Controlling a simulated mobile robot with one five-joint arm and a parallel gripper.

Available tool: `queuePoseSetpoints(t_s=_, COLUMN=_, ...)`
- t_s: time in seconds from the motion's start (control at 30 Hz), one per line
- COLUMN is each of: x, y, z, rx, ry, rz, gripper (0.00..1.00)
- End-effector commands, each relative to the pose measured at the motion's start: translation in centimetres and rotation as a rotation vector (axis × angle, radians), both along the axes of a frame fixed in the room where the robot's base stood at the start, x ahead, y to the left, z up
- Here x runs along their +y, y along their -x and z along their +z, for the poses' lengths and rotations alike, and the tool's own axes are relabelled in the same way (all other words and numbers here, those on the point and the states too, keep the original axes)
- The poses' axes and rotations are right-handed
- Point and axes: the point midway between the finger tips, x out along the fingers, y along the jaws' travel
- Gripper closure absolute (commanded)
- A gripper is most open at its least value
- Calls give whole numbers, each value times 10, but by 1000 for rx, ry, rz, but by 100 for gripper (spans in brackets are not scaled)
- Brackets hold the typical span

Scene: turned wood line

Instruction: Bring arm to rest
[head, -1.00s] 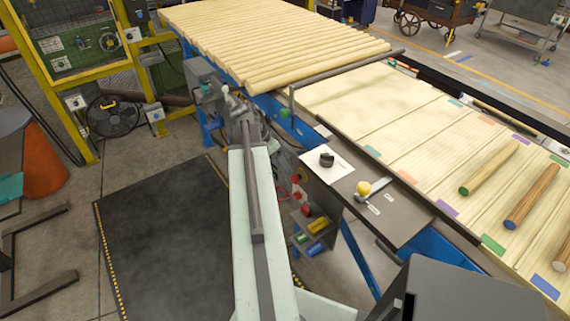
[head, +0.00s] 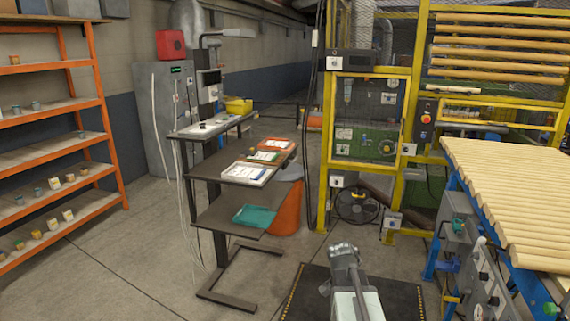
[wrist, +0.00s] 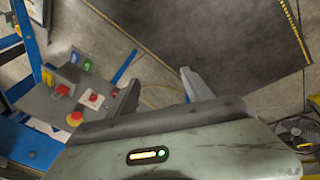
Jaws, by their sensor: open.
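My arm (head: 357,298) shows at the bottom of the head view, right of centre, over the dark floor mat. Its fingers cannot be made out there. In the wrist view my gripper (wrist: 160,80) has its two grey fingers apart, with only floor seen between them, so it is open and empty. The dark mat (wrist: 235,30) and concrete floor lie beyond the fingers. A grey control box (wrist: 75,100) with red and yellow buttons is to their left.
A dark stand (head: 215,210) with trays and papers is left of my arm. Orange shelves (head: 60,150) stand at far left. A yellow-framed enclosure (head: 370,110) is behind. A blue-framed line of pale poles (head: 515,190) is at right. Floor between shelves and stand is clear.

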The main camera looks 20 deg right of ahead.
Motion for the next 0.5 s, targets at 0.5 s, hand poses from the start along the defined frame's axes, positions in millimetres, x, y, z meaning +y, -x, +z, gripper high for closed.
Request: queuePoseSetpoints(t_s=0.5, x=234, y=-15, z=-6, rx=48, ry=-338, rz=1135, gripper=41)
